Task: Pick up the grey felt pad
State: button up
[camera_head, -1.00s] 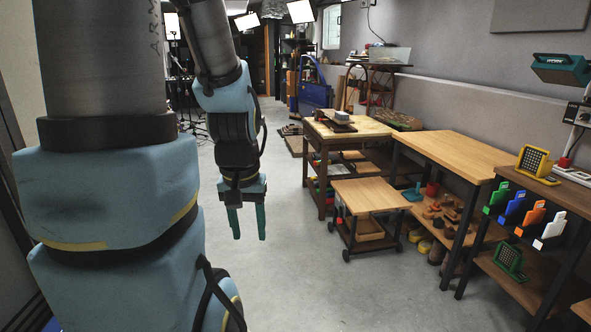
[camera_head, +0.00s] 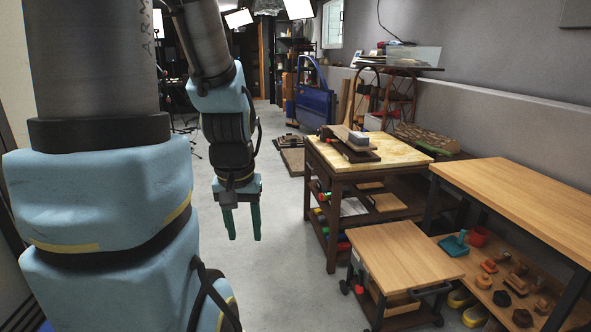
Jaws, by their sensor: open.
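My gripper (camera_head: 243,226) hangs fingers down over the bare floor, left of the workbenches. Its two green fingers are apart with nothing between them. I cannot make out the grey felt pad for certain. A small grey block (camera_head: 358,138) sits with dark flat pieces on the light-topped workbench (camera_head: 398,152), well to the right of my gripper and apart from it. I cannot tell if this is the pad.
A low wooden cart (camera_head: 405,252) stands in front of the workbench. A long wooden table (camera_head: 525,200) is on the right, with a teal tool (camera_head: 454,244) and several small blocks on its lower shelf. A blue car door (camera_head: 314,105) stands behind. The floor (camera_head: 285,270) ahead is clear.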

aim_at(360, 139)
jog(key=i, duration=1.95)
jog(key=i+j+z, duration=0.1)
jog(key=i+z, duration=0.3)
jog(key=i, duration=0.2)
jog(key=i+j+z, duration=0.35)
jog(key=i, duration=0.2)
jog(key=i+j+z, duration=0.4)
jog(key=i+j, duration=0.05)
jog(key=i, duration=0.1)
